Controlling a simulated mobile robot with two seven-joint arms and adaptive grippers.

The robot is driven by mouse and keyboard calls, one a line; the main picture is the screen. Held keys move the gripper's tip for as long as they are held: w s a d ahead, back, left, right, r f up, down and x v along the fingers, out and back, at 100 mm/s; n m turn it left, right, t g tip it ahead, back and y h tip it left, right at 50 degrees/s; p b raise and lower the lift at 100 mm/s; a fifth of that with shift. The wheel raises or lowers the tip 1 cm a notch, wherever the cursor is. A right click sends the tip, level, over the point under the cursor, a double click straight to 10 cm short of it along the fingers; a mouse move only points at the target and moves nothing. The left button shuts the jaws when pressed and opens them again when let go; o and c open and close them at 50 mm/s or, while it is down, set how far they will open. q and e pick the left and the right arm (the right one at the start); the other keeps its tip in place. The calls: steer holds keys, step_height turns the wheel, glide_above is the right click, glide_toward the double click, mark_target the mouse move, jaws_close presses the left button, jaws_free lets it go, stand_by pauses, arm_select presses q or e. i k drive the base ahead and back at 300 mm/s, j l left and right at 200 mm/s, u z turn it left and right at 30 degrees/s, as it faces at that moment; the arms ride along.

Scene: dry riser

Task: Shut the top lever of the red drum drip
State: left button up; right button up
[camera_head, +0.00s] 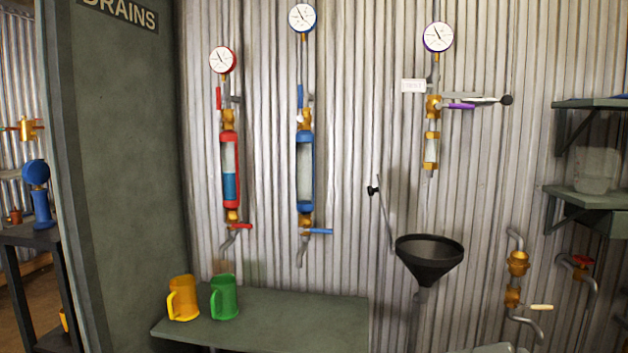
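The red drum drip (229,150) hangs upright on the corrugated wall at the left. It has a red frame around a clear chamber with blue liquid (230,188) in its lower part. Its red top lever (218,98) stands upright, in line with the pipe, just below the red-rimmed gauge (222,60). Its red bottom lever (241,226) lies level, across the pipe, and points right. Neither of my grippers shows in the head view.
A blue drip (305,140) hangs to the right; a purple-lever assembly (432,105) is farther right. A green bench (270,320) below holds a yellow mug (182,299) and a green mug (223,298). A partition (120,180) stands left; a black funnel (430,252) stands right.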

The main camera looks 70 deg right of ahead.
mark_target(218, 99)
steer(key=z, duration=1.9)
steer(key=i+u, duration=0.15)
steer(key=i, duration=0.2)
steer(key=i+l+u, duration=0.2)
steer(key=i, duration=0.15)
